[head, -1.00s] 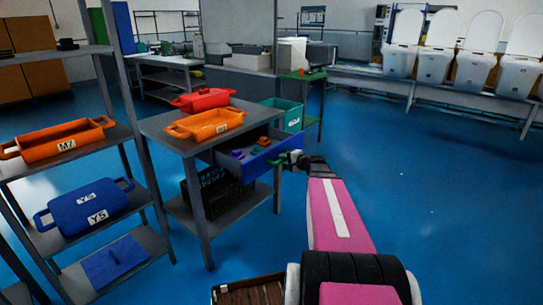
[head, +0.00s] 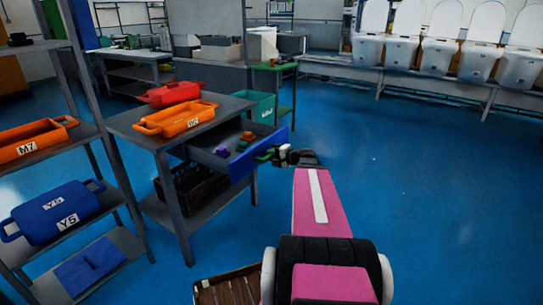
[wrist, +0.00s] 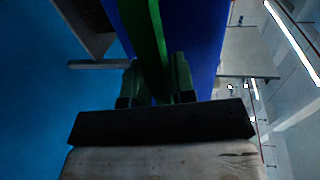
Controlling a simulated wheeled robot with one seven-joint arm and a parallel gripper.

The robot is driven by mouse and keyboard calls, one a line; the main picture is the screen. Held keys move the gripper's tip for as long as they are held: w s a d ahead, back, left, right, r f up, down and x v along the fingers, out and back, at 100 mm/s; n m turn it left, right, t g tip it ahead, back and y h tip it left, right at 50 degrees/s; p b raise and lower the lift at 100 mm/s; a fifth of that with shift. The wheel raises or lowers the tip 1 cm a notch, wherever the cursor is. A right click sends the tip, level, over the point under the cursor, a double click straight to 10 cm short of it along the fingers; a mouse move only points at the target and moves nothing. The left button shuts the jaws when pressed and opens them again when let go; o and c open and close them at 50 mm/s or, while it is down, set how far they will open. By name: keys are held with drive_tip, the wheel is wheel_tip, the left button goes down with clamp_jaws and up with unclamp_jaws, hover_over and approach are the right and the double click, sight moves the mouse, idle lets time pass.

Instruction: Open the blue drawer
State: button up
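The blue drawer (head: 259,153) is pulled out from the grey table (head: 126,121), its blue front well clear of the frame. Small purple, orange and green pieces lie inside. In the head view my gripper (head: 279,156) is at the outer face of the drawer front. In the wrist view the green handle (wrist: 156,40) runs between the two fingers of my gripper (wrist: 158,85), which close on it from both sides. The blue front (wrist: 196,40) shows behind it. The exact finger contact is dark.
Orange (head: 180,119) and red (head: 170,94) bins stand on the table. A black crate (head: 187,188) sits on its lower shelf. A rack at left holds a blue bin (head: 55,211) and another orange bin (head: 36,142). The floor at right is clear up to the toilet bench (head: 420,83).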

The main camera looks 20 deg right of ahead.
drive_tip(key=shift+o, duration=1)
drive_tip(key=v, duration=1)
drive_tip(key=shift+s+d, duration=0.25)
drive_tip(key=shift+s, duration=0.05)
drive_tip(key=s+a+f+n+g+h, duration=0.3)
drive_tip(key=a+f+g, duration=0.1)
drive_tip(key=a, duration=0.4)
drive_tip(key=s+a+f+n+g+h, duration=0.3)
drive_tip(key=a+f, duration=0.3)
drive_tip(key=a, duration=0.2)
drive_tip(key=s+a+f+n+g+h, duration=0.3)
drive_tip(key=a+f+n+g, duration=0.1)
drive_tip(key=a, duration=0.5)
drive_tip(key=shift+f+n+g, duration=0.4)
drive_tip(key=shift+f+g, duration=0.4)
drive_tip(key=shift+f, duration=0.15)
